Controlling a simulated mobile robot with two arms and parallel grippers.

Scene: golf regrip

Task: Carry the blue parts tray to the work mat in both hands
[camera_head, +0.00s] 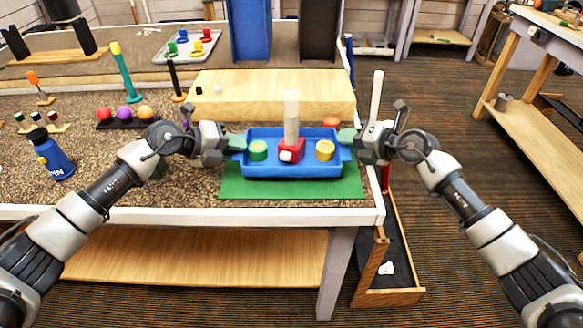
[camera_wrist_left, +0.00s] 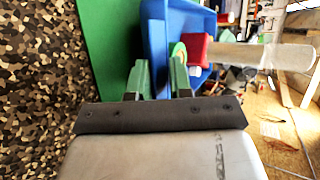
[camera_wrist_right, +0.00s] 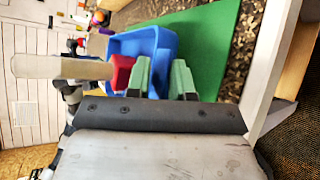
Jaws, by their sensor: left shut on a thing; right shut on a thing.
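The blue parts tray (camera_head: 293,171) is level over the green work mat (camera_head: 290,190); I cannot tell whether it touches the mat. In it are a green ring (camera_head: 258,150), a red block (camera_head: 291,150) with a pale upright cylinder (camera_head: 291,115), and a yellow ring (camera_head: 325,150). My left gripper (camera_head: 237,143) is shut on the tray's left end and my right gripper (camera_head: 347,138) on its right end. The tray also shows in the left wrist view (camera_wrist_left: 155,40) and the right wrist view (camera_wrist_right: 160,42). The exact grip points are partly hidden.
A wooden board (camera_head: 270,92) lies behind the tray. To the left are a blue bottle (camera_head: 54,155) and a black rack with coloured balls (camera_head: 124,113). The table's front edge (camera_head: 160,214) runs just before the mat. An open drawer (camera_head: 385,262) sticks out below right.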

